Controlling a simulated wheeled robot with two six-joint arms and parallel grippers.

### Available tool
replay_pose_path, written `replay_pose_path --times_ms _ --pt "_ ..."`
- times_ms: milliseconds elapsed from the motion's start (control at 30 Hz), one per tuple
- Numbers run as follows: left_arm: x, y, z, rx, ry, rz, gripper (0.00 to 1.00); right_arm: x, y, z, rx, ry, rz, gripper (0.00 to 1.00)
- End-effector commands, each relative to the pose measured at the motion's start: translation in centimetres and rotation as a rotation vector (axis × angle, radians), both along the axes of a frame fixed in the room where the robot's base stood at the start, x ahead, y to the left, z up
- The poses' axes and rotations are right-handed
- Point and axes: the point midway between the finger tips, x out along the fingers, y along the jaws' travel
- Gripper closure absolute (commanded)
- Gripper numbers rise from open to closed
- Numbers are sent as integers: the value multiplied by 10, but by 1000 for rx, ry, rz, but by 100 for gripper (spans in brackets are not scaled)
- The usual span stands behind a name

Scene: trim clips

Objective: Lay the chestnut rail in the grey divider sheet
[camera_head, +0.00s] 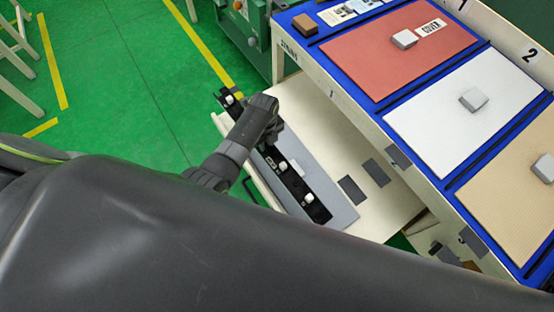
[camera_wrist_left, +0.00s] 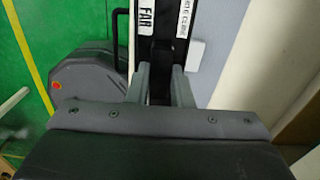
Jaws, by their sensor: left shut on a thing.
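A long dark rail (camera_head: 290,181) with white blocks along it lies slantwise over the pale cart top; it looks black, and I see no chestnut colour. My left gripper (camera_head: 273,139) is over the rail's middle, with its fingertips mostly hidden by the wrist. In the left wrist view, the two fingers of the gripper (camera_wrist_left: 162,88) are shut on the dark rail (camera_wrist_left: 161,45), which carries white labels, one reading FAR. The grey divider sheet (camera_head: 342,208) is under or beside the rail and also shows in the wrist view (camera_wrist_left: 222,40). I cannot tell whether rail and sheet touch.
Dark grey patches (camera_head: 352,190) lie on the cart top right of the sheet. A blue-edged table holds red (camera_head: 385,62), white (camera_head: 455,120) and tan panels (camera_head: 510,180) with grey blocks. Green floor (camera_head: 120,90) is open on the left.

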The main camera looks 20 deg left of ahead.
Motion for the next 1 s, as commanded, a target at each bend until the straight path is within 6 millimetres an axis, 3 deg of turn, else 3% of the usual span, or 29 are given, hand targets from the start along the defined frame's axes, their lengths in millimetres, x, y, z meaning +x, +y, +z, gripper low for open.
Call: replay_pose_path --times_ms 33,100,300,800,1000 --pt "-8 -16 -17 -4 4 -10 100 -2 0 -5 0 3 0 64" --pt "-16 -30 -32 -2 0 -21 100 -4 0 -7 0 7 -2 64" --pt "-27 -51 -49 -1 -7 -40 100 -6 0 -9 0 9 -2 64" --pt "-29 -53 -47 0 -6 -42 100 -4 -3 0 -4 6 0 64" --pt "-29 -52 -76 0 -6 -41 100 -3 -5 -25 -6 4 1 64"
